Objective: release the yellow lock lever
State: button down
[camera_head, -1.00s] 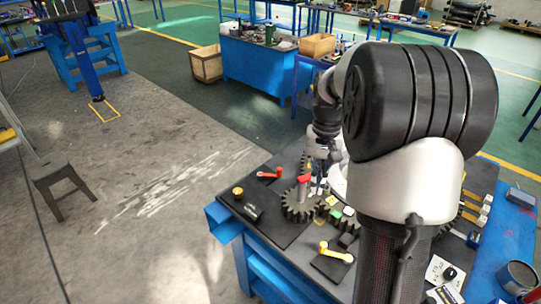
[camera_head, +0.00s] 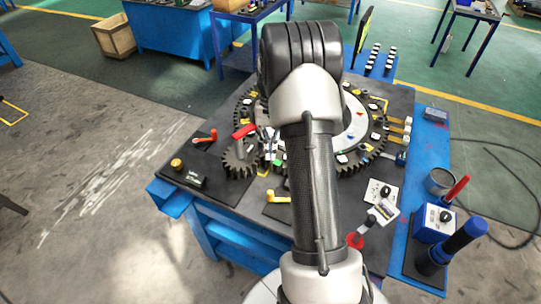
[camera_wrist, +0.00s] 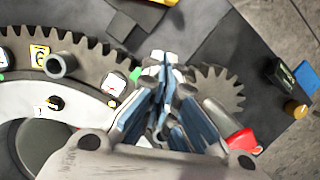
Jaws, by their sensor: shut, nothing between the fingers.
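The yellow lock lever (camera_head: 279,197) lies on a dark square plate (camera_head: 274,213) at the near side of the workbench. My forearm hides its right part in the head view. At the top edge of the wrist view only a yellow sliver (camera_wrist: 167,2) shows, likely the same lever. My gripper (camera_wrist: 163,62) is shut and empty, with blue-grey fingers over the gears. It is apart from the yellow sliver, between the large gear and the small gear.
A large toothed ring (camera_head: 376,128) and a small gear (camera_head: 240,160) cover the middle of the bench. A red handle (camera_wrist: 243,141) stands close beside my fingers. A red-orange lever (camera_head: 205,137) lies at the left. A blue-handled tool (camera_head: 463,241) stands at the right.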

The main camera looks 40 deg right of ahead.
jog(key=b+x, duration=0.2)
jog(key=x, duration=0.6)
jog(key=shift+s+a+r+b, duration=0.15)
jog(key=shift+s+a+b, duration=0.35)
jog(key=shift+s+a, duration=0.9)
